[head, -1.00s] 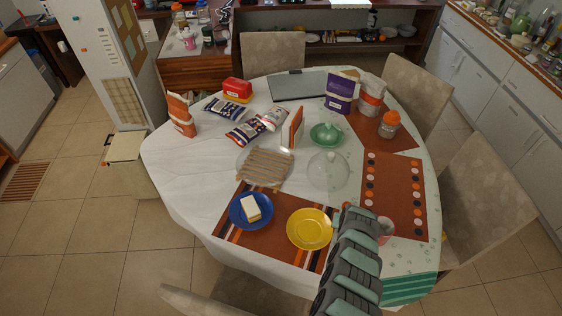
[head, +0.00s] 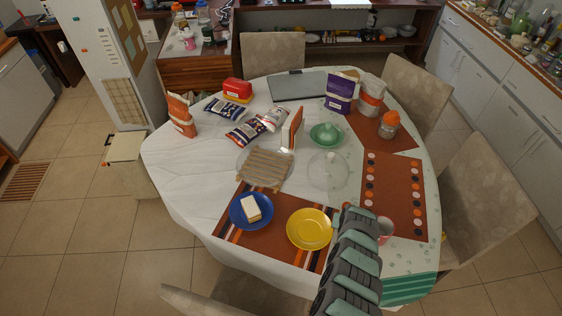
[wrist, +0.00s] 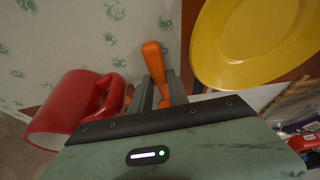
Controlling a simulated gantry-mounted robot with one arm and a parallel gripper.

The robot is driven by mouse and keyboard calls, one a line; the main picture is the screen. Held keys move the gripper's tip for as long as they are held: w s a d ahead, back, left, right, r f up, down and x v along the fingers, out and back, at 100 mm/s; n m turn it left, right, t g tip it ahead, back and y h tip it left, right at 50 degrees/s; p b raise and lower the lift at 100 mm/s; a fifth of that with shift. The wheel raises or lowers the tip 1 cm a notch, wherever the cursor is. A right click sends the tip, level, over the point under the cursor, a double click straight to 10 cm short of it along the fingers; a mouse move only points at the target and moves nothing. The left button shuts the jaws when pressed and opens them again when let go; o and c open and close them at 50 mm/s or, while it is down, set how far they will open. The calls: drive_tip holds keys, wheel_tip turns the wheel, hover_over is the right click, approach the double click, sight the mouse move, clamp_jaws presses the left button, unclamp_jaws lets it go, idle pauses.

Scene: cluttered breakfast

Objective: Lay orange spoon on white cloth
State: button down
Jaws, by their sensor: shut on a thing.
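An orange spoon (wrist: 155,62) shows in the wrist view, its orange end standing up between the two fingers of my gripper (wrist: 160,88). The gripper is shut on it. The rest of the spoon is hidden, and I cannot tell whether it touches the table. In the head view my arm hides the spoon and the fingertips. White cloth (head: 185,180) covers the left part of the table in the head view. On the right the table covering (head: 400,258) is pale with small green prints.
A red mug (wrist: 75,105) lies close left of the fingers in the wrist view. A yellow plate (head: 308,229) is just left of my arm, with a blue plate (head: 238,222) beyond it. A clear dome (head: 328,170) stands behind.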

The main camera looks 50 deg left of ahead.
drive_tip(key=shift+r+p, duration=2.15)
drive_tip(key=shift+r, duration=0.25)
